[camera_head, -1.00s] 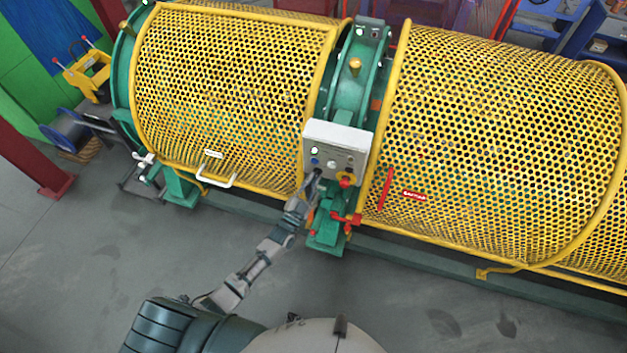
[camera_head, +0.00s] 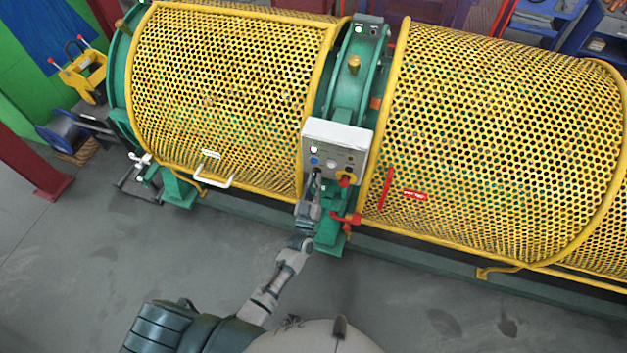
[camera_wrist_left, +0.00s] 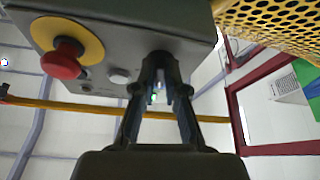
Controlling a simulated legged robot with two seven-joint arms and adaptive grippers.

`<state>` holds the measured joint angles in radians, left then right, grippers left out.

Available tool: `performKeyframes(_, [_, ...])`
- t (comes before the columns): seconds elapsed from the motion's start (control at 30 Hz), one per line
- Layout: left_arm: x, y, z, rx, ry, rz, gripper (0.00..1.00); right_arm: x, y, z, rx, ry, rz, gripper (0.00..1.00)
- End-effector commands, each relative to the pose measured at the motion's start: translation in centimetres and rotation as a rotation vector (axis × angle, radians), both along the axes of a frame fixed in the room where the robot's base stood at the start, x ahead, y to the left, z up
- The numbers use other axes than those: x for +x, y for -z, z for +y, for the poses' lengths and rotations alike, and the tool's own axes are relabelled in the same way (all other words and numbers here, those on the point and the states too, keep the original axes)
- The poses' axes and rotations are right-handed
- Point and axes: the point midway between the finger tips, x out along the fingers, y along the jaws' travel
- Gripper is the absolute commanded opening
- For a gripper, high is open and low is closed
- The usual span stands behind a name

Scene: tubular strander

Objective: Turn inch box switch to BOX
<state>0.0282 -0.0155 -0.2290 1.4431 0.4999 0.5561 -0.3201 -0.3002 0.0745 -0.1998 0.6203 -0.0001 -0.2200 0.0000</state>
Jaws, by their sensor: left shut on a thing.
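The grey control box (camera_head: 345,137) is mounted on the green frame between two yellow mesh guards. Its front carries a lit white lamp, a blue button, a pale button and a red mushroom button (camera_head: 345,181) on a yellow plate. My left gripper (camera_head: 317,177) is at the lower left of the box face. My right gripper is out of view.
The red mushroom button also shows close to the fingers in the left wrist view (camera_wrist_left: 62,62). A red valve-like handle (camera_head: 347,219) sticks out below the box. The yellow mesh guards (camera_head: 235,100) flank it. The grey floor in front is clear.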

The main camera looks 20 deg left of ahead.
Motion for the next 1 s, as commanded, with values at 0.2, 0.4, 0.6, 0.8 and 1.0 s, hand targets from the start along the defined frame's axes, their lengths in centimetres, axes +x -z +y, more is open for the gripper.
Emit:
performKeyframes(0.2, [0.18, -0.85, 0.15, -0.164, -0.007, -0.01, 0.0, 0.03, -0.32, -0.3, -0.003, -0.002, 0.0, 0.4])
performKeyframes(0.4, [0.2, -0.94, 0.05, -0.26, -0.005, -0.009, 0.0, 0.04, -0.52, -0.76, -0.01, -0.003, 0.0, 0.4])
performKeyframes(0.6, [0.2, -0.96, 0.09, -0.312, -0.005, -0.007, 0.0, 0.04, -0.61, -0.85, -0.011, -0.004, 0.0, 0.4])
performKeyframes(0.8, [0.2, -0.95, 0.11, -0.328, -0.005, -0.007, 0.0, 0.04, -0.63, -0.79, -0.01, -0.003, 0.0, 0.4])
performKeyframes(1.0, [0.2, -0.95, 0.11, -0.328, -0.005, -0.008, 0.0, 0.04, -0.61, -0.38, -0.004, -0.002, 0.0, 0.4])
